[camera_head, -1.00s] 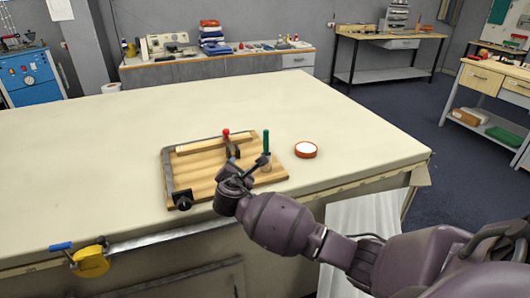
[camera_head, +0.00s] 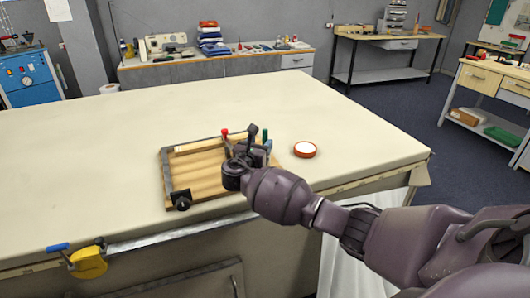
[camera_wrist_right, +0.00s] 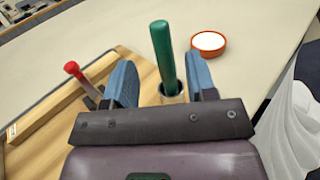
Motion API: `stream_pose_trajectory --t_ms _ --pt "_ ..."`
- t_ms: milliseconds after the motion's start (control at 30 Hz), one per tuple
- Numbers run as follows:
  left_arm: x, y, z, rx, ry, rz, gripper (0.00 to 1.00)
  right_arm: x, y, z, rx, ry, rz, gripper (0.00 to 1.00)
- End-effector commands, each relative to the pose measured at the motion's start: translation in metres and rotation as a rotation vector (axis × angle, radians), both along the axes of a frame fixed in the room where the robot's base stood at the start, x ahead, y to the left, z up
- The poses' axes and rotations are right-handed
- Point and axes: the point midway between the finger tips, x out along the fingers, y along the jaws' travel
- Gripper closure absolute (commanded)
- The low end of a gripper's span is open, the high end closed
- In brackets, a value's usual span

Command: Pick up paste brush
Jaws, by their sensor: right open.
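The paste brush, with a green handle (camera_head: 265,135), stands upright near the right side of a wooden board (camera_head: 195,180). In the right wrist view its green handle (camera_wrist_right: 163,52) rises from a small round holder (camera_wrist_right: 172,95). My right gripper (camera_head: 259,140) is open over the board's right part. In the wrist view its two blue-grey fingers (camera_wrist_right: 160,62) appear on either side of the handle, with gaps showing. I cannot tell how deep the handle is between them. The brush's lower end is hidden. My left gripper is not in view.
A red-handled clamp or tool (camera_head: 225,134) stands left of the gripper, beside a wooden strip (camera_wrist_right: 55,103). A round orange-rimmed dish with white contents (camera_head: 305,149) sits to the right. The table (camera_head: 90,150) is otherwise mostly clear. A yellow tool (camera_head: 88,263) is at the front edge.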

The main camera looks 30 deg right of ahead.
Motion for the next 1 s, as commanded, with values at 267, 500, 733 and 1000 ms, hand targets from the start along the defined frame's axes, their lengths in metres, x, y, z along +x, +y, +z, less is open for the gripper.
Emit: stream_pose_trajectory --t_ms 267,500,733,1000 --pt "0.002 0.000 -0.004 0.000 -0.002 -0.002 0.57 0.013 -0.029 -0.002 -0.001 0.000 -0.002 0.48" --pt "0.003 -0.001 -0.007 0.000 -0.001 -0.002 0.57 0.024 -0.045 -0.002 0.001 -0.001 0.000 0.48" --pt "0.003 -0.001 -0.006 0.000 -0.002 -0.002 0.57 0.025 -0.046 -0.001 0.001 -0.001 0.001 0.48" --pt "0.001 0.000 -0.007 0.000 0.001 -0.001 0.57 0.025 -0.046 -0.001 0.001 -0.001 0.000 0.90"
